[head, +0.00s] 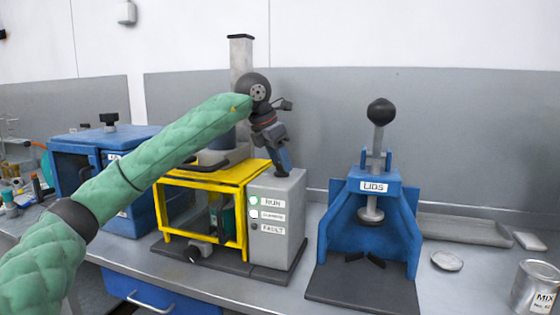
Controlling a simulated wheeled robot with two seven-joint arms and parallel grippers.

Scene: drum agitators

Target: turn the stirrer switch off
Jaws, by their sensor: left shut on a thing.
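The stirrer machine is a yellow-framed cabinet (197,180) with a grey control box (275,245) on its right side. The box carries a RUN label with a green lamp (254,201) that looks lit, a white lamp (254,214) and a dark lamp beside FAULT. My left arm reaches across the cabinet from the left. My left gripper (283,168) points down at the top of the control box, shut on what seems to be the switch there. The jaws hide the switch, so its position cannot be told. My right gripper is not in view.
A blue LIDS press (370,235) with a black-knobbed lever stands to the right. A blue box (125,205) stands left of the cabinet. A MIX can (535,287), a round lid (447,260) and a grey tray (460,229) are at far right.

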